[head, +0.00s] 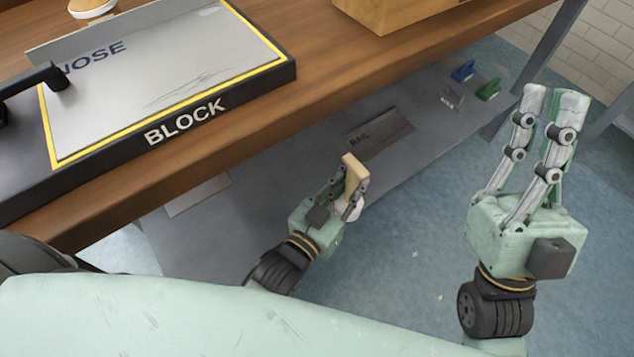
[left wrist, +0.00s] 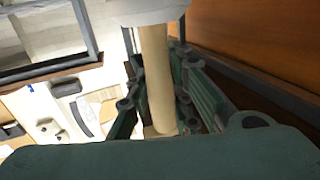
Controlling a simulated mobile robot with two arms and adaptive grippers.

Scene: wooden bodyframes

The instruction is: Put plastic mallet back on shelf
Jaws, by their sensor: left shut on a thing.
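The plastic mallet has a pale wooden handle (head: 354,177) and a whitish head, partly hidden behind the fingers. My left gripper (head: 349,188) is shut on the handle, in front of the bench edge and above the grey lower shelf (head: 265,210) as seen in the head view. In the left wrist view the handle (left wrist: 156,80) runs between the fingers, with the whitish head (left wrist: 150,10) at the top edge. My right gripper (head: 551,98) is open and empty, raised at the right with its fingertips apart.
The wooden bench top (head: 330,50) overhangs the shelf. On it lie a tray marked BLOCK (head: 190,122) and a wooden box (head: 400,10). The shelf carries a dark plate marked RAIL (head: 378,138), with blue (head: 463,71) and green (head: 488,90) items at its far end.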

